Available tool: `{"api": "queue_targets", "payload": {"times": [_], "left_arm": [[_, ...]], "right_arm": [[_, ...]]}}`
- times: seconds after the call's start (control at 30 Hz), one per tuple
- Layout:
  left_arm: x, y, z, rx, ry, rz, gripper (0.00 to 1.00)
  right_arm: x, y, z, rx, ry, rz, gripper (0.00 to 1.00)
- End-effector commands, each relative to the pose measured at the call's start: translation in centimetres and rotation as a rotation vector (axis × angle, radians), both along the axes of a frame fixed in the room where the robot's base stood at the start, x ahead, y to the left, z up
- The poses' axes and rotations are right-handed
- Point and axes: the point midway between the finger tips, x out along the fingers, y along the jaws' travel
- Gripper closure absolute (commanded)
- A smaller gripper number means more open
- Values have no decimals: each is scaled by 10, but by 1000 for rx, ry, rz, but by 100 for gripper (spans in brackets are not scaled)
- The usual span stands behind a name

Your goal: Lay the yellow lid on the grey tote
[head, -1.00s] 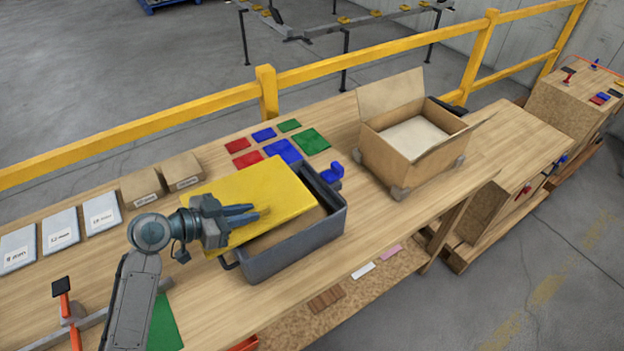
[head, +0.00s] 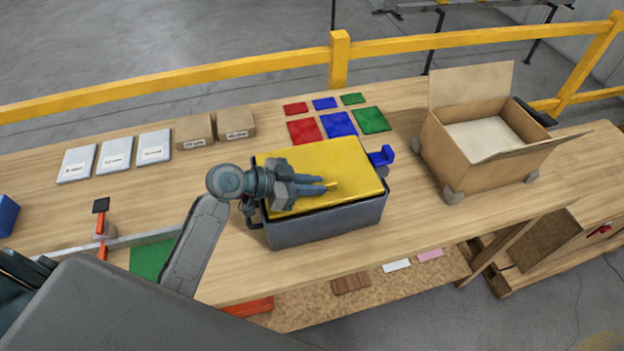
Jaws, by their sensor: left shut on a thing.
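The yellow lid (head: 345,160) lies over the top of the grey tote (head: 330,224) and covers nearly all of its opening. The tote stands on the wooden bench, its front wall and left handle in view. My left gripper (head: 328,186) is over the lid, its fingers shut on the lid's raised handle, which is mostly hidden by the fingers. I cannot tell whether the lid rests fully on the rim. My right gripper is not in view.
An open cardboard box (head: 485,150) stands to the right of the tote. A blue part (head: 381,157) sits close to the tote's right side. Coloured squares (head: 340,123), two small cartons (head: 236,123) and white cards (head: 116,152) lie behind. A yellow rail (head: 200,94) runs along the back.

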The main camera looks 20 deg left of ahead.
Motion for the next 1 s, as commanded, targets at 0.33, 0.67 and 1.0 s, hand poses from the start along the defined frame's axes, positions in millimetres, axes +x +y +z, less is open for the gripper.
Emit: {"api": "queue_targets", "payload": {"times": [0.33,0.67,1.0], "left_arm": [[0,0,-15,-1,-2,1,100],[0,0,-16,-1,-2,1,100],[0,0,-23,-1,-2,1,100]], "right_arm": [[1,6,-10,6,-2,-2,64],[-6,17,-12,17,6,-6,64],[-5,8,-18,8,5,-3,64]]}}
